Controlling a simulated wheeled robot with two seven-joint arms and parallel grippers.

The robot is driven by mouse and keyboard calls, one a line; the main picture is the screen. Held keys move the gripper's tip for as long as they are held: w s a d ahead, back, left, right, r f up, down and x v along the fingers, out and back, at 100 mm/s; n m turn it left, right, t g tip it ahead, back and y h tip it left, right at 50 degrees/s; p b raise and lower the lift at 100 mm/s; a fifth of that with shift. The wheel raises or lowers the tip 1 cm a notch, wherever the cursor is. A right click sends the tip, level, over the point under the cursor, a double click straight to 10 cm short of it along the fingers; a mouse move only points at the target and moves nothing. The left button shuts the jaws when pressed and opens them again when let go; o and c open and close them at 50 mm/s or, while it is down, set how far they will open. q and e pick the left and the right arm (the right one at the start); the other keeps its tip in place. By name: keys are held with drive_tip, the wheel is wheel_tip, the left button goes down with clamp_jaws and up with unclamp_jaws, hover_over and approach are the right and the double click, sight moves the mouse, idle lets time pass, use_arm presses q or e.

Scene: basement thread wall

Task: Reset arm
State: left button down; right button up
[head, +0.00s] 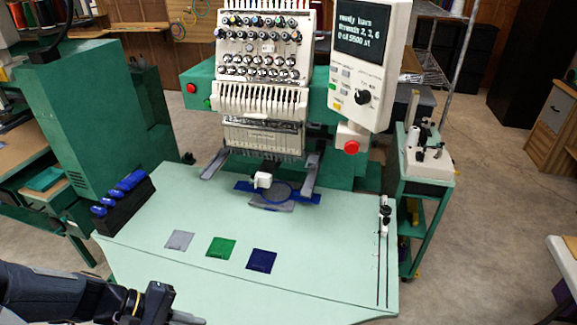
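My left arm comes in low from the left edge of the head view. Its gripper (186,317) is at the bottom, above the near left part of the pale green table (320,280). One grey finger points right; the rest is cut off by the frame, so I cannot tell whether it is open or shut. No object shows in it. My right arm and gripper are not in view.
Grey (180,240), green (220,247) and navy (261,261) patches lie on the table. An embroidery machine (262,90) with a blue hoop (244,187) and control panel (360,60) stands behind. A black rack (125,205) holds blue-handled tools at left. A green cart (428,200) stands right.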

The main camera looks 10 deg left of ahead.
use_arm(q)
drive_tip(key=s+d+r+m+t+y, duration=0.2)
drive_tip(key=r+m+y, duration=0.4)
drive_tip(key=r+m, duration=0.4)
drive_tip(key=shift+s+d+t, duration=0.4)
drive_tip(key=shift+s+d, duration=0.1)
drive_tip(key=shift+s, duration=0.5)
